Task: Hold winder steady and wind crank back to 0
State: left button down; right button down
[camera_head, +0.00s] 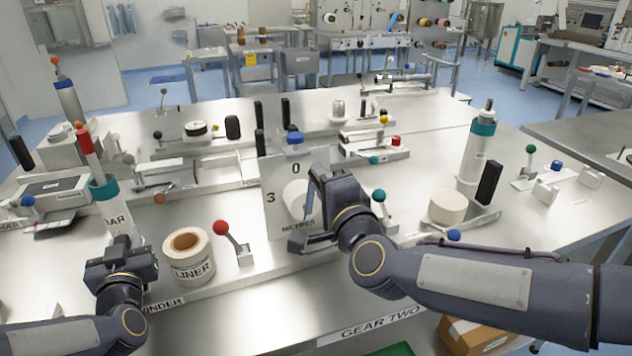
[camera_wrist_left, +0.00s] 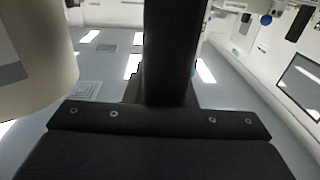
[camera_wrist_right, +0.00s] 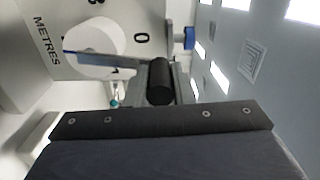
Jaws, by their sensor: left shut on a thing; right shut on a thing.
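The winder's white METRES dial panel (camera_head: 279,215) stands upright at the table's middle, with 0 at its top and 3 at its left. Its white round hub (camera_wrist_right: 95,42) shows in the right wrist view, with a thin bar across it and a 0 beside it. My right gripper (camera_head: 308,215) is in front of the dial, shut on the crank's black handle (camera_wrist_right: 160,82). My left gripper (camera_head: 121,248) is at the left, by the WINDER label (camera_head: 165,303), shut on a black upright post (camera_wrist_left: 168,50). In the head view, the gripper hides the post and part of the dial.
A LINER roll (camera_head: 188,256) and a red-knobbed lever (camera_head: 233,240) stand between my grippers. A white BAR cylinder (camera_head: 112,212) is behind my left gripper. A white roll (camera_head: 447,207) and teal-capped cylinder (camera_head: 478,150) stand at right. The front edge has a GEAR TWO label (camera_head: 383,322).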

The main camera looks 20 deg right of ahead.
pick_arm(q)
jog(key=shift+s+f, duration=0.1)
jog(key=shift+f, duration=0.6)
pick_arm(e)
jog(key=shift+a+r, duration=0.1)
jog(key=shift+a, duration=0.65)
jog(key=c, duration=1.3)
grip_release()
jog(key=shift+o, duration=0.2)
jog(key=shift+s, duration=0.15)
jog(key=s+d, duration=0.1)
jog(key=s, duration=1.1)
pick_arm(q)
jog(key=shift+r, duration=0.3)
pick_arm(e)
jog(key=shift+w, duration=0.1)
pick_arm(q)
jog(key=c, duration=1.2)
grip_release()
jog(key=shift+a+r, duration=0.1)
jog(key=shift+r, duration=0.05)
jog(key=shift+o, duration=0.4)
jog(key=shift+r, duration=0.15)
